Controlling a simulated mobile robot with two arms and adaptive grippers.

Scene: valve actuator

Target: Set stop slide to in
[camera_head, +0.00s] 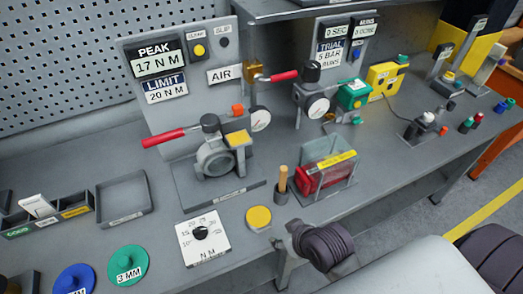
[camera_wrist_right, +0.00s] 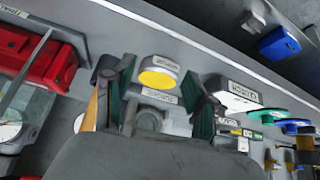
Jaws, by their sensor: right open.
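No label in the head view reads as a stop slide, so I cannot tell which part it is. A grey valve body (camera_head: 216,158) with a red lever (camera_head: 165,137) stands in front of the air panel. An orange knob (camera_head: 237,110) and a gauge (camera_head: 260,119) are beside it. My right gripper (camera_head: 293,232) is at the bench's front edge, right of the yellow round button (camera_head: 258,217). In the right wrist view, the gripper (camera_wrist_right: 158,78) is open and empty, with the yellow button (camera_wrist_right: 157,80) seen between its fingers. My left gripper is out of view.
A torque dial (camera_head: 201,250) and a green disc (camera_head: 127,265) lie to the left. An empty tray (camera_head: 124,212) is further left.

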